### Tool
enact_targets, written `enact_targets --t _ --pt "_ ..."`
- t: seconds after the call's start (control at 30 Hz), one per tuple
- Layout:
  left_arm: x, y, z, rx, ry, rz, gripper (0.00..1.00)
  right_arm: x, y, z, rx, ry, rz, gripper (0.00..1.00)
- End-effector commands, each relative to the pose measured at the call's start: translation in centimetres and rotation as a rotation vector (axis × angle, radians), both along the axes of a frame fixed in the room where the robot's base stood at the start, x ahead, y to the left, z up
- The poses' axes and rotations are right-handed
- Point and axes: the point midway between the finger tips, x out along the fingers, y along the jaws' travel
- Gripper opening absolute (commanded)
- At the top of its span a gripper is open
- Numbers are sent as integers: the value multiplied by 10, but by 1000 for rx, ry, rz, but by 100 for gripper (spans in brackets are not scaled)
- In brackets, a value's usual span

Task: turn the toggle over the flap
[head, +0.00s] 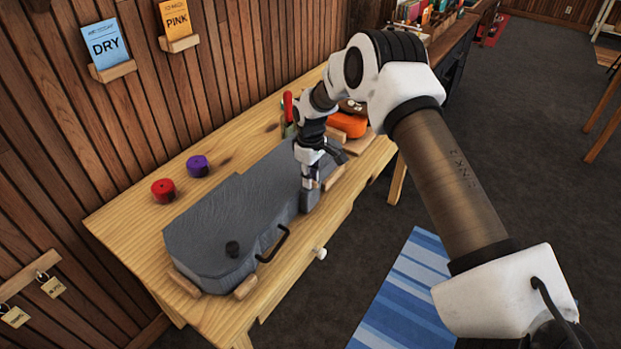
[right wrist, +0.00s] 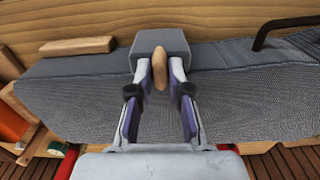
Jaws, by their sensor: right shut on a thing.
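A grey case (head: 225,225) lies on the wooden bench. A grey flap (head: 309,200) hangs over its front side; the flap also shows in the right wrist view (right wrist: 176,42). A small tan wooden toggle (right wrist: 160,68) stands out on the flap, its long side running up and down in the right wrist view. My right gripper (right wrist: 160,78) has one finger on each side of the toggle and is shut on it. In the head view my right gripper (head: 311,178) is over the case's front edge and hides the toggle. My left gripper is not in view.
A black handle (head: 273,245) sticks out from the case front, left of the flap. Red (head: 164,190) and purple (head: 197,165) rolls lie behind the case. An orange object (head: 348,124) is at the bench's far end.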

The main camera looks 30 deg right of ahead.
Motion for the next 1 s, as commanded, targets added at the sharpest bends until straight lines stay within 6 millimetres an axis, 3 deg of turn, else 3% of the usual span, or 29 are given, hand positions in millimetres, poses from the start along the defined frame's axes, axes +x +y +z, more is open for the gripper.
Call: enact_targets --t 0.53,0.57,0.6,1.0 --pt "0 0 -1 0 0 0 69 0 0 0 -1 -1 27 0" --pt "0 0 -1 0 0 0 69 0 0 0 -1 -1 27 29" --pt "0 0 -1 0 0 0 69 0 0 0 -1 -1 27 43" --pt "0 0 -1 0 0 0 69 1 0 8 -1 -1 26 44"
